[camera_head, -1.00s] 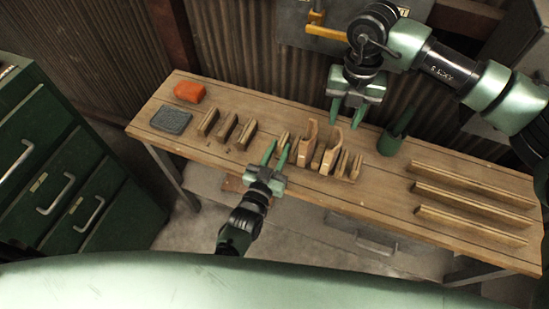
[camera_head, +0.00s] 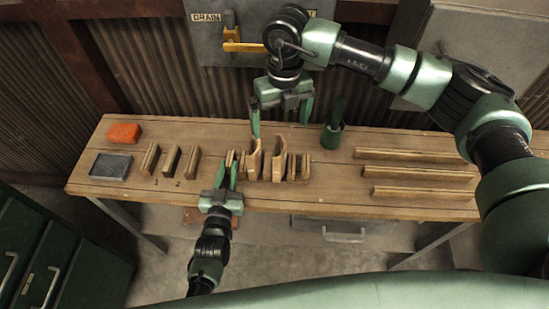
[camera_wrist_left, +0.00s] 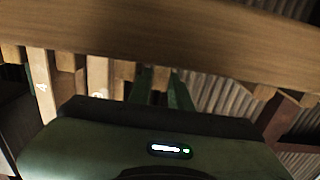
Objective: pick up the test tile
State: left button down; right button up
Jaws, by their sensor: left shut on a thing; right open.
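A small wooden piece (camera_head: 229,155), which I take to be the test tile, stands at the left end of the wooden holders on the bench. My left gripper (camera_head: 228,172) reaches over the bench's front edge, its green fingers shut on this piece. In the left wrist view a bit of tan wood (camera_wrist_left: 158,98) shows between the fingers; most of it is hidden. My right gripper (camera_head: 281,116) is open and empty, pointing down above the back of the bench, behind the tall curved wooden holders (camera_head: 254,160).
On the wooden bench (camera_head: 330,196) lie an orange block (camera_head: 124,133), a grey tray (camera_head: 110,167), wooden blocks in a row (camera_head: 171,160), a dark green cup (camera_head: 332,136) and 3 long rails (camera_head: 415,174). A corrugated wall stands behind. Green drawers (camera_head: 62,250) are at left.

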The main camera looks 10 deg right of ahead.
aim_at(281, 141)
notch_tip(281, 141, down, 8)
jog(key=n, duration=0.6)
jog(key=n+y, duration=0.1)
jog(key=n, duration=0.5)
jog(key=shift+d+r+n, duration=0.15)
jog(key=shift+r+n, duration=0.05)
jog(key=shift+n, duration=0.1)
jog(key=shift+w+a+f, duration=0.1)
jog(key=shift+a+f, duration=0.1)
jog(key=shift+f, duration=1.2)
jog(key=shift+a+f, duration=0.15)
jog(key=shift+f, duration=1.25)
jog(key=c, duration=1.6)
jog(key=shift+o, duration=0.2)
jog(key=shift+r, duration=0.5)
notch_tip(281, 141, up, 6)
jog(key=shift+r, duration=0.1)
jog(key=s+a, duration=0.2)
jog(key=s, duration=0.7)
jog(key=s+a, duration=0.2)
jog(key=s, duration=0.8)
jog(key=shift+s+a, duration=0.25)
jog(key=shift+a, duration=0.05)
